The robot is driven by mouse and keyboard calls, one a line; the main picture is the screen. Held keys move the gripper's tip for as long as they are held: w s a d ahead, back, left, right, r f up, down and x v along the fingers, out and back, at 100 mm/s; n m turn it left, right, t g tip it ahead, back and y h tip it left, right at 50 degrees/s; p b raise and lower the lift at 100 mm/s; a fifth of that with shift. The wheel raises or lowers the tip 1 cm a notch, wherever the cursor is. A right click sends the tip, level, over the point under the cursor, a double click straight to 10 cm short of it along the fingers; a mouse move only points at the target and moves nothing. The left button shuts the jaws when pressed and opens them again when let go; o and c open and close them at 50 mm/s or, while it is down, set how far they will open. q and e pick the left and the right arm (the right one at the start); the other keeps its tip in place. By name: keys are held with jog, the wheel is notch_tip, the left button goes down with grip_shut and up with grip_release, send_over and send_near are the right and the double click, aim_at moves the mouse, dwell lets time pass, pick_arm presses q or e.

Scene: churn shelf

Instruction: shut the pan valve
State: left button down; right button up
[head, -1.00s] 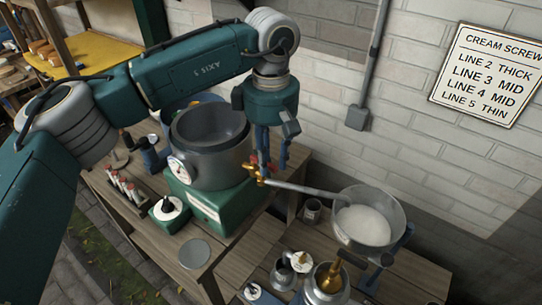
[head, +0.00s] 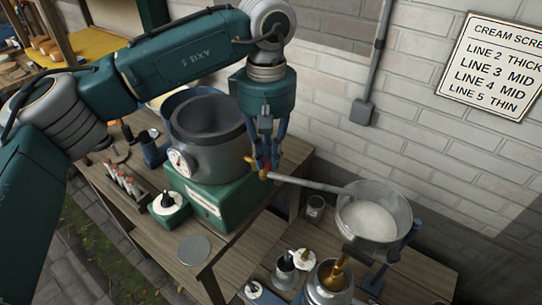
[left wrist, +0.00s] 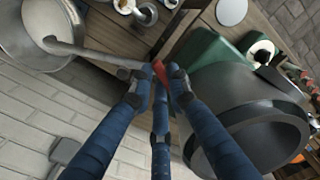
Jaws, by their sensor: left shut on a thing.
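The pan valve (head: 263,174) is a brass fitting with a red handle on the right side of the grey pan (head: 212,155). A long grey spout (head: 305,184) runs from it to a bowl of white liquid (head: 372,220). My left gripper (head: 266,164) points down at the valve beside the pan. In the left wrist view, its blue fingers (left wrist: 160,88) are shut on the red valve handle (left wrist: 160,72). The fingers hide part of the valve. My right gripper is not in view.
The pan, with a dial gauge (head: 179,163), stands on a green base (head: 207,205) close beside the gripper. A brass-topped vessel (head: 331,280) and small pots stand at the front. A brick wall (head: 430,110) rises behind.

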pick_arm(q)
jog(key=shift+a+r+m+b, duration=0.1)
jog(key=shift+a+m+b, duration=0.5)
jog(key=shift+m, duration=1.65)
jog(key=shift+a+r+m+b, duration=0.15)
jog(key=shift+a+m, duration=0.95)
jog(key=shift+m, duration=1.1)
jog(key=shift+a+f+m+b, duration=0.1)
jog(key=shift+a+m+b, duration=0.5)
jog(key=shift+m, duration=1.65)
jog(key=shift+a+r, duration=0.1)
jog(key=shift+a, duration=0.15)
jog(key=c, duration=1.8)
grip_release()
jog(key=shift+c, duration=0.2)
jog(key=shift+o, duration=0.9)
jog(key=shift+s, duration=0.1)
notch_tip(320, 180, up, 12)
